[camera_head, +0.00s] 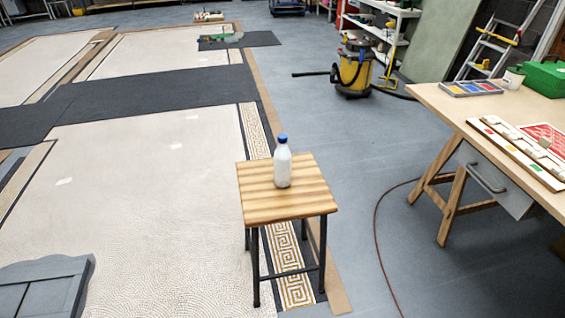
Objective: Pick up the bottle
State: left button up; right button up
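A white bottle (282,166) with a blue cap stands upright on a small stool (262,207) with a striped wooden top and dark legs. The stool is near the middle of the head view, and nothing touches the bottle. Neither of my grippers shows in this view.
A wooden workbench (440,100) with trays and a green box (545,78) stands at the right. A yellow and black vacuum (354,68) is behind. A hose or cable (376,225) lies on the grey floor. Pale mosaic panels (150,200) cover the left.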

aim_at(282, 155)
jog(key=i+j+z, duration=0.2)
jog(key=i+j, duration=0.15)
jog(key=i+j+z, duration=0.2)
jog(key=j, duration=0.25)
jog(key=i+j+z, duration=0.2)
jog(key=i+j, duration=0.15)
jog(key=j, duration=0.15)
